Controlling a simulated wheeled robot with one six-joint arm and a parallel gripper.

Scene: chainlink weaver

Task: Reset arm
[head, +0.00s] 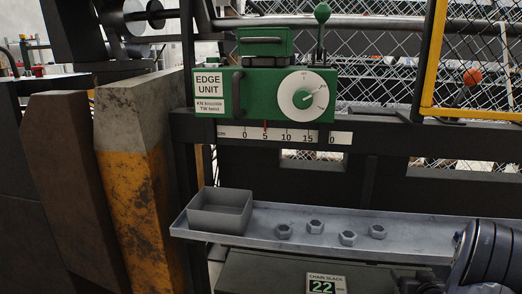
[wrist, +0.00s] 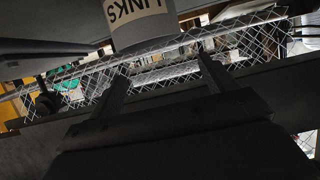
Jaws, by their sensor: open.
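My gripper (wrist: 162,72) shows in the wrist view with its two dark fingers spread apart and nothing between them. A grey round container labelled LINKS (wrist: 143,22) appears upside down at the top of the wrist view, beyond the fingers; I cannot tell its distance. In the head view part of my arm shows at the lower right, and the gripper itself is out of that view.
A grey tray (head: 270,238) holds an open grey box (head: 217,222) and several hex nuts (head: 347,238). Above stands a green EDGE UNIT (head: 250,85) with a white dial (head: 304,96). A chainlink fence and yellow frame (head: 433,60) lie behind. A display (head: 325,285) reads 22.

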